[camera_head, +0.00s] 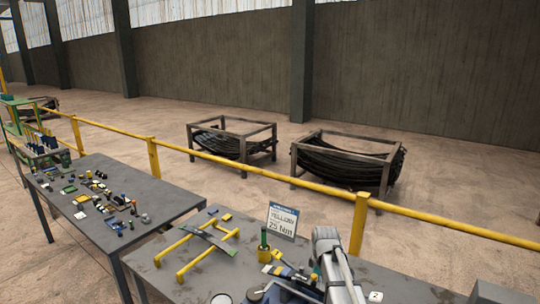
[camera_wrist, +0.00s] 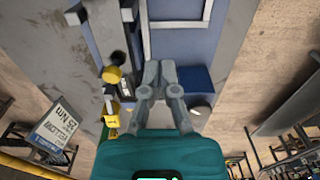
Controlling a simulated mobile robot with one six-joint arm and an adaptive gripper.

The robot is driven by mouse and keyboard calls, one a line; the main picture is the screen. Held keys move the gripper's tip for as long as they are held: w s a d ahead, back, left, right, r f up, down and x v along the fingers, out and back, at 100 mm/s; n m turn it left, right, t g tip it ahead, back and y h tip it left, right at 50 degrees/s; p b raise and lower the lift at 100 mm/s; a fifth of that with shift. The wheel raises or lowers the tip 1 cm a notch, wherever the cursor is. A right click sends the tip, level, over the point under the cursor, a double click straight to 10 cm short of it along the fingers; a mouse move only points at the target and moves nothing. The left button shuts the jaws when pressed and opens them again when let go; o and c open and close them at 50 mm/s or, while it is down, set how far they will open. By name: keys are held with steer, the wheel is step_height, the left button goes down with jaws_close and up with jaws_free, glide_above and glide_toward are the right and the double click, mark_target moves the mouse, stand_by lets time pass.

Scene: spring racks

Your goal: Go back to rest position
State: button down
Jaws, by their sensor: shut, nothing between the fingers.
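My gripper (camera_wrist: 160,68) shows in the wrist view with its two grey fingers together and nothing between them. It is over a blue-grey surface (camera_wrist: 185,48) with a pale frame line and a darker blue block beside the fingers. My pale arm rises at the lower middle of the head view, over the near grey table (camera_head: 385,285). The gripper itself cannot be made out in the head view.
A second table (camera_head: 160,205) holds many small parts. A yellow railing (camera_head: 290,181) runs behind; two spring racks (camera_head: 233,145) (camera_head: 345,160) stand beyond.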

steer(key=s+f+m+b, duration=0.3)
steer(key=s+m, duration=0.2)
steer(key=s, duration=0.3)
steer(key=s+f+m+b, duration=0.2)
steer(key=s+m, duration=0.4)
steer(key=s, duration=0.3)
steer(key=shift+f+m+b, duration=0.3)
steer(key=shift+f+b, duration=0.1)
steer(key=shift+f, duration=0.25)
